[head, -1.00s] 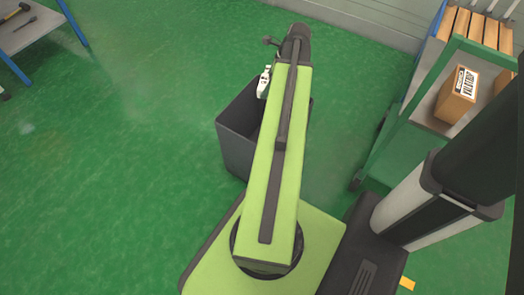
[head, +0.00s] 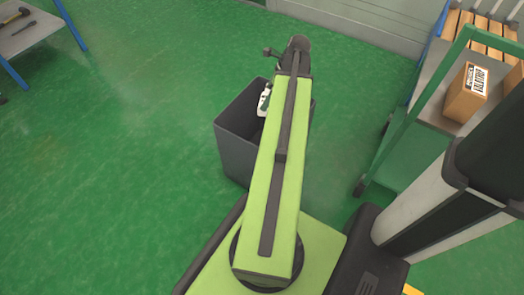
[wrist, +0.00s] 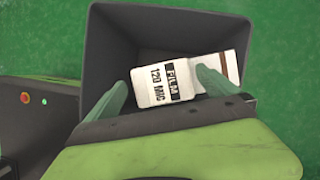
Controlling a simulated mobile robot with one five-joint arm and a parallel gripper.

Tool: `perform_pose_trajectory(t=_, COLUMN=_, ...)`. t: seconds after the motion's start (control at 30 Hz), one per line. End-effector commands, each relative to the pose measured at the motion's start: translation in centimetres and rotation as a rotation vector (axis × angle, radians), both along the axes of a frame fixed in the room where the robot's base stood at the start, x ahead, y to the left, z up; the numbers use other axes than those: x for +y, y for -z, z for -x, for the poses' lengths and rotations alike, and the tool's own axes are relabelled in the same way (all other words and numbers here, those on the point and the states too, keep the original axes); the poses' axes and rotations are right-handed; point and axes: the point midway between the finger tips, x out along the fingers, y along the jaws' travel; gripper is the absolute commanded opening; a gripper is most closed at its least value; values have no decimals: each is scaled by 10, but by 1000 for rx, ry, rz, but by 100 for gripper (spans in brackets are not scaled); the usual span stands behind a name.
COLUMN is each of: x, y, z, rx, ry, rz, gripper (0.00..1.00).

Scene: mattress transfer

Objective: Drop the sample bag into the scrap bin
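The sample bag (wrist: 170,85) is white with black print and a dark stripe near one end. In the head view the bag (head: 264,104) shows at the left of my arm, over the opening of the dark grey scrap bin (head: 238,150). The bin's walls surround the bag in the wrist view (wrist: 118,30). My arm hides the bin's right part and most of my gripper.
A green-framed cart (head: 400,130) with a cardboard box (head: 468,92) and wooden slats stands at the right. A table with blue legs (head: 35,35) and tools is at the upper left. The green floor left of the bin is clear.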

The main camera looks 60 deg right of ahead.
Motion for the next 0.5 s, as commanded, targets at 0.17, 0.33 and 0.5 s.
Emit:
perform_pose_trajectory(t=0.17, x=0, y=0, z=0, rx=0, ry=0, rz=0, gripper=100)
perform_pose_trajectory(t=0.33, x=-2, y=-14, z=4, rx=0, ry=1, rz=0, gripper=100)
perform_pose_trajectory(t=0.5, x=-6, y=-52, z=16, rx=0, ry=2, rz=-1, gripper=100)
